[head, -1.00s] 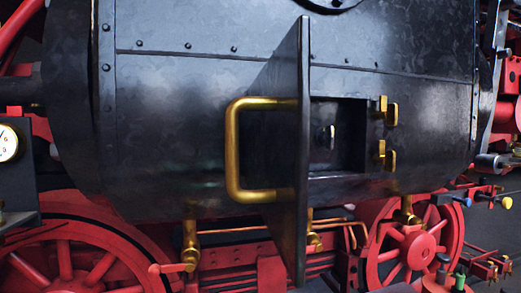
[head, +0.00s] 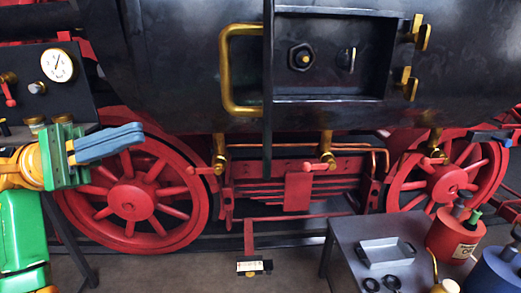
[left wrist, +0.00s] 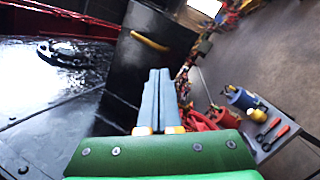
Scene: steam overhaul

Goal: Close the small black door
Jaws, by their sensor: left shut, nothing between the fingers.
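The small black door (head: 268,140) stands open, seen almost edge-on in the head view, jutting out from the dark boiler side. Its brass handle (head: 226,75) is on its left face. The recess (head: 330,85) to its right is uncovered and shows a round fitting and a small knob. In the left wrist view the door (left wrist: 140,75) is a black panel beyond the fingers, with the brass handle (left wrist: 150,41) near its top. My left gripper (head: 140,135) is shut and empty, left of the door and apart from it; its blue fingers (left wrist: 160,85) show together. My right gripper is out of view.
Brass catches (head: 408,85) sit right of the recess. Red wheels (head: 130,203) and brass valves are below the boiler. A gauge panel (head: 60,85) is behind my left arm. A grey table (head: 345,235) with a tray (head: 387,252) and cans stands at lower right.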

